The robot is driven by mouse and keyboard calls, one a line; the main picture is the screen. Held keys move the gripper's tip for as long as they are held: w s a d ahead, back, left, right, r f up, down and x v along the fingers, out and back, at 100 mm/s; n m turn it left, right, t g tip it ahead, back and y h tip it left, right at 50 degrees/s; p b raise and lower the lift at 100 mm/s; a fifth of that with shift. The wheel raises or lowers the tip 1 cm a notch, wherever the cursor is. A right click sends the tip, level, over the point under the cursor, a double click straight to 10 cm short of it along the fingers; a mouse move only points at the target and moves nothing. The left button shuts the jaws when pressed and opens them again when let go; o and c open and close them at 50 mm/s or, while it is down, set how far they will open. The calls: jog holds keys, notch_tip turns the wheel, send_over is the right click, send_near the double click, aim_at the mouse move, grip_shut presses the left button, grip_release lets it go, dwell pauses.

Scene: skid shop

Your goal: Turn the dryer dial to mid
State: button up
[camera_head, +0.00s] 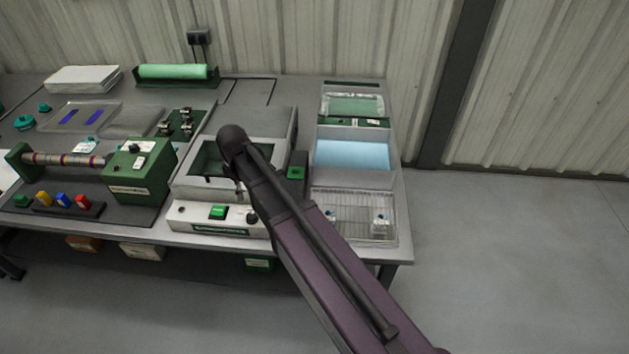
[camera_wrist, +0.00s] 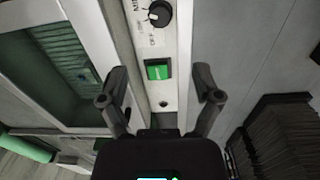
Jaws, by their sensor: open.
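The dryer (camera_head: 188,186) is a pale grey box with a dark window, on the bench. Its white front panel carries a lit green switch (camera_wrist: 158,70) and a round black dial (camera_wrist: 160,14). The dial is at the top edge of the wrist view, with a light mark on its left side and small printed labels around it, partly cut off. In the head view the dial (camera_head: 252,217) is beside my arm. My gripper (camera_wrist: 160,72) is open and empty, its fingers on either side of the panel around the switch, short of the dial. In the head view my arm hides part of the dryer.
A green machine (camera_head: 140,188) with its own knob stands left of the dryer. Colored pieces on a dark strip (camera_head: 62,207) lie further left. A wire rack (camera_head: 355,229) and a blue sheet (camera_head: 352,154) are at right. Open floor lies right of the bench.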

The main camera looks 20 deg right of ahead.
jog(key=s+d+r+m+p, duration=0.3)
jog(key=s+d+m, duration=0.3)
jog(key=d, duration=0.3)
jog(key=s+d+r+m+p, duration=0.4)
jog(key=s+d+m, duration=0.2)
jog(key=d, duration=0.3)
jog(key=shift+d+r, duration=0.15)
jog(key=shift+r, duration=0.15)
jog(key=shift+s+d+m, duration=0.45)
jog(key=shift+s+m, duration=0.25)
dwell(2.0)
